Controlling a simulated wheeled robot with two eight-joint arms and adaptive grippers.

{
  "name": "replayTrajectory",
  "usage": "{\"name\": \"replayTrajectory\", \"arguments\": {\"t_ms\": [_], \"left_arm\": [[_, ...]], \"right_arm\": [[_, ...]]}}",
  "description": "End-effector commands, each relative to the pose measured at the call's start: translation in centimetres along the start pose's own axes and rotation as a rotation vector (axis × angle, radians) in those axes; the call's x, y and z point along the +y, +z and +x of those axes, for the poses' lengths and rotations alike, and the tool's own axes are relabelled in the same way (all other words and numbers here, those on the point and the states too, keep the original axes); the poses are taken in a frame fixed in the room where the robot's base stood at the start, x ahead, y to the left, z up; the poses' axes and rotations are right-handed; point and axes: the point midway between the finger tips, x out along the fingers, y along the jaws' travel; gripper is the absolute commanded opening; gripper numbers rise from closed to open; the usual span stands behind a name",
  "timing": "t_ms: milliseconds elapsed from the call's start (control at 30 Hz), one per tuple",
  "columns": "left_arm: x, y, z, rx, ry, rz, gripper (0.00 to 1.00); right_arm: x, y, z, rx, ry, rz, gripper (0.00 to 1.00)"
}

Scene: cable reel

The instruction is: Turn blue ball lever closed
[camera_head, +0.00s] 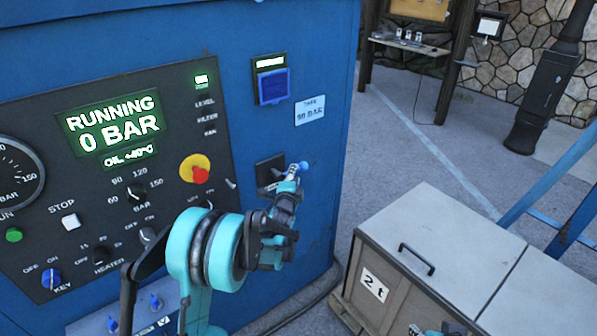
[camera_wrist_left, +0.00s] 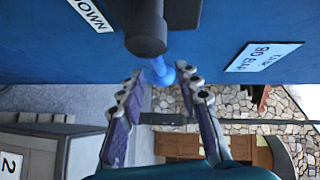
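The blue ball lever (camera_head: 303,166) sticks out from a dark plate (camera_head: 268,170) on the blue machine's front, near its right edge. In the left wrist view the lever (camera_wrist_left: 159,72) shows as a blue rod and ball end on a thick black hub (camera_wrist_left: 147,38). My left gripper (camera_head: 287,190) is at the lever, partly covering the plate. In the wrist view its fingers (camera_wrist_left: 161,80) are spread, one on each side of the blue end, with gaps visible. A small teal and dark part (camera_head: 440,329) at the bottom edge looks like my right gripper; its fingers cannot be made out.
The control panel's lit display (camera_head: 115,122) reads RUNNING 0 BAR. A red knob on a yellow disc (camera_head: 197,170) is left of the lever. A blue flap box (camera_head: 271,84) and white label (camera_head: 310,110) are above.

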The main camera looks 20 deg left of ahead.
Motion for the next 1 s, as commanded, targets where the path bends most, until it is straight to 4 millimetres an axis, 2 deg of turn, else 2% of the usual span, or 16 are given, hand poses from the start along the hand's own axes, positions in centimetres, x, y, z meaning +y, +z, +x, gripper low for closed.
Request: {"name": "replayTrajectory", "arguments": {"t_ms": [100, 233, 367, 600, 633, 733, 1000], "left_arm": [[0.2, 0.1, 2.1, -0.001, 0.0, -0.002, 0.33], [0.1, 0.1, 3.6, -0.001, 0.001, -0.002, 0.33], [0.0, 0.0, 4.3, -0.001, 0.001, -0.002, 0.33], [0.0, 0.0, 4.4, -0.001, 0.001, -0.002, 0.33], [0.0, 0.0, 4.4, -0.001, 0.001, -0.002, 0.28], [0.0, 0.0, 4.4, -0.001, 0.001, -0.002, 0.02], [0.0, -0.1, 4.3, 0.002, 0.0, -0.003, 0.0]], "right_arm": [[0.0, 0.3, 0.5, 0.0, 0.0, 0.0, 0.4], [0.0, 0.5, 0.7, 0.0, 0.0, 0.0, 0.4], [0.0, 0.5, 0.8, 0.0, 0.0, 0.0, 0.4], [0.0, 0.5, 0.7, 0.0, 0.0, 0.0, 0.4], [0.0, 0.5, 0.7, 0.0, 0.0, 0.0, 0.4], [0.0, 0.5, 0.7, 0.0, 0.0, 0.0, 0.4], [0.0, 0.5, 0.7, 0.0, 0.0, 0.0, 0.4]]}}
